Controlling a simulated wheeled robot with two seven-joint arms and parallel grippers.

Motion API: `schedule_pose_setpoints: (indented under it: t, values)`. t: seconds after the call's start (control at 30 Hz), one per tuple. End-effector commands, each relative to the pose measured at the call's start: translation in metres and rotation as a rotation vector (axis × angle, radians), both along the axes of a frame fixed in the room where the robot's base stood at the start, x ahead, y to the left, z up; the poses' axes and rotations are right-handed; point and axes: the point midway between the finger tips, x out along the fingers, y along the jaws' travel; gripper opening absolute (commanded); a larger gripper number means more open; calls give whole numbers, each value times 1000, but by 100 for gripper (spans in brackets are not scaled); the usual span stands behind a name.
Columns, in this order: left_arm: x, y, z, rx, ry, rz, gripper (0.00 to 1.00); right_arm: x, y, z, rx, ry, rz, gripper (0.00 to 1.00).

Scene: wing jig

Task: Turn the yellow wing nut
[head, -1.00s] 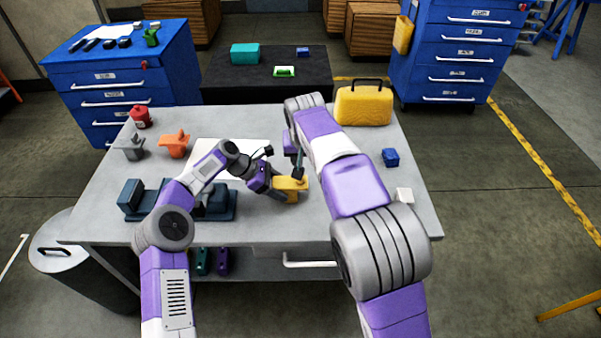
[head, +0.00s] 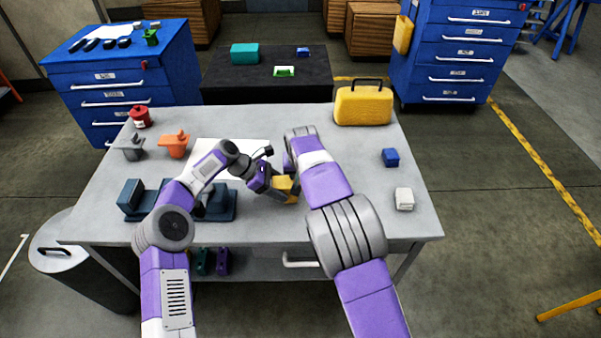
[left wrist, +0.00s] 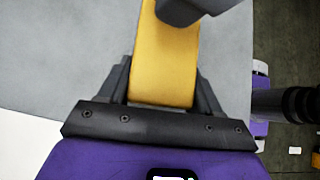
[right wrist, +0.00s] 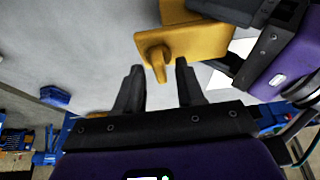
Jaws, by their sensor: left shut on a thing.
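The yellow wing nut (head: 284,187) is near the middle of the table, partly hidden by my right arm in the head view. My left gripper (head: 272,184) is shut on its yellow body, which fills the space between the fingers in the left wrist view (left wrist: 165,65). In the right wrist view the yellow part (right wrist: 195,40) shows a small rounded tab pointing down. My right gripper (right wrist: 160,88) is open, its fingertips below and on either side of this tab. I cannot tell whether they touch it. The right fingers are hidden in the head view.
A grey piece (head: 131,147) and an orange piece (head: 174,145) stand at the left. A dark blue fixture (head: 225,205) sits at the front left. A yellow case (head: 363,106), a blue block (head: 390,157) and a white block (head: 404,199) are at the right. The front right is bare.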

Motion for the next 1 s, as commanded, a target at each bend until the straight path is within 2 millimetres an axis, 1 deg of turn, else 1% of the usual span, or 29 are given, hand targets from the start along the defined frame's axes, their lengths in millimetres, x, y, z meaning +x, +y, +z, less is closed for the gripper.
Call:
schedule_pose_setpoints:
  t: [0.17,0.27,0.4,0.43,0.77,1.0]
  values:
    - [0,0,1,-2,-1,0,15,0,0,0,0,0,0,38]
    - [0,0,1,-2,-1,0,15,0,0,0,0,0,0,24]
    - [0,0,1,-2,-1,0,15,0,0,0,0,0,0,3]
    - [0,0,1,-2,-1,0,15,0,0,0,0,0,0,0]
    - [0,0,1,-1,-1,0,15,0,0,0,-1,0,-18,0]
    - [0,0,1,-1,-2,1,15,0,1,0,-3,3,-123,0]
